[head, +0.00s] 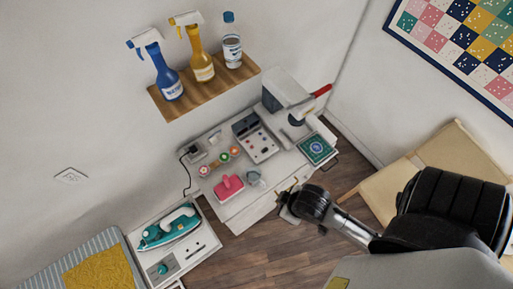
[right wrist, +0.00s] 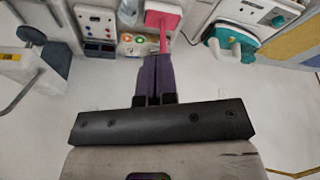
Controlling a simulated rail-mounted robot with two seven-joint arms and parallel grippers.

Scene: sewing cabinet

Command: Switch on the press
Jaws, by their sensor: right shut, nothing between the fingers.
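The white press (head: 290,97) with a red handle (head: 322,90) stands at the back right of the cabinet top. A grey-and-white control box (head: 256,140) with several small knobs or buttons sits to its left; it also shows in the right wrist view (right wrist: 97,20). I cannot tell which control belongs to the press. My right gripper (head: 288,208) is shut and empty, in front of the cabinet's front edge. In the right wrist view its dark fingers (right wrist: 156,60) are together, pointing towards the pink object (right wrist: 163,18). My left gripper is not in view.
The pink object (head: 229,187) and several coloured round pieces (head: 224,156) lie left of the control box. A teal patterned square (head: 316,148) lies by the press. A teal iron (head: 168,228) rests at lower left. A wooden shelf (head: 205,87) holds bottles above.

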